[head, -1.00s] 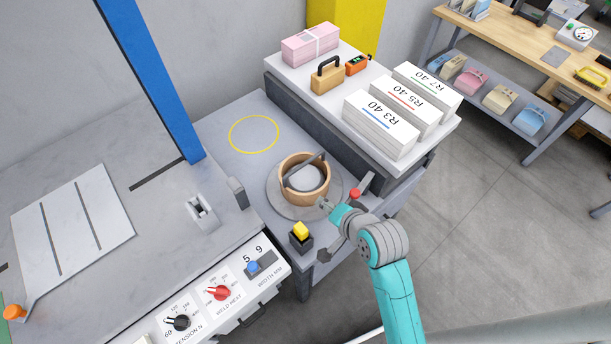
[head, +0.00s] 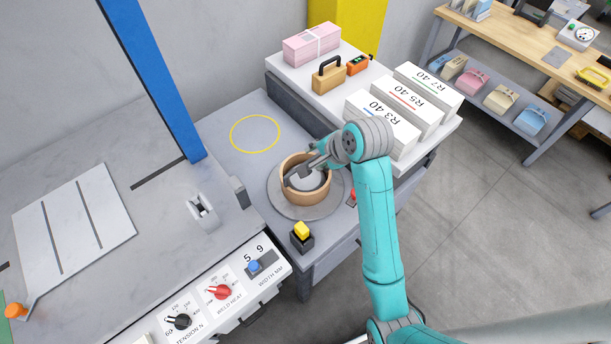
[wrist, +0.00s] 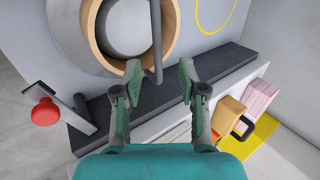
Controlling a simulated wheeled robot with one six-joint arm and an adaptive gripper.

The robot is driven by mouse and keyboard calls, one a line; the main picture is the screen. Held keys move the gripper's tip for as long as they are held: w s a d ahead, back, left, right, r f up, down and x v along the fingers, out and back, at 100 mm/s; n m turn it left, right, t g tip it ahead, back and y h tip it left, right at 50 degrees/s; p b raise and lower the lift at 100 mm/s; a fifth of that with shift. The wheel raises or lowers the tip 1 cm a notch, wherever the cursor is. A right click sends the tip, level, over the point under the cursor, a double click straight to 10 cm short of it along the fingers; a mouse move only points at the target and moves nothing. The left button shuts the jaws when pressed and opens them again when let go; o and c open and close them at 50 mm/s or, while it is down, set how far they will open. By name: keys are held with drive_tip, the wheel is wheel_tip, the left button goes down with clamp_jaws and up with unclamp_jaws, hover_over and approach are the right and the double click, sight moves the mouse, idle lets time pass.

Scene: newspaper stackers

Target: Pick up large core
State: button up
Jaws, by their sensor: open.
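The large core, a tan ring (head: 308,197), sits on a round grey plate (head: 283,205) on the bench beside the shelf. It shows at the top of the wrist view (wrist: 91,42), with a grey round hub inside it and a dark bar across it. My gripper (wrist: 160,72) is open and empty, its two fingers apart on either side of the bar's lower end as seen there. In the head view my gripper (head: 305,172) is over the far side of the ring and hides part of the bar and rim. Contact cannot be told.
A yellow circle (head: 255,134) marks clear bench behind the core. A yellow-topped button (head: 302,232) stands in front, and a red knob (wrist: 45,112) is beside the plate. The raised shelf (head: 440,132) carries paper stacks (head: 405,107), a wooden block with a handle (head: 328,78) and a pink bundle (head: 312,44).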

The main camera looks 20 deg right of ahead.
sight(309, 161)
drive_tip(key=shift+x, duration=3.4)
drive_tip(key=shift+s+f, duration=0.15)
clamp_jaws()
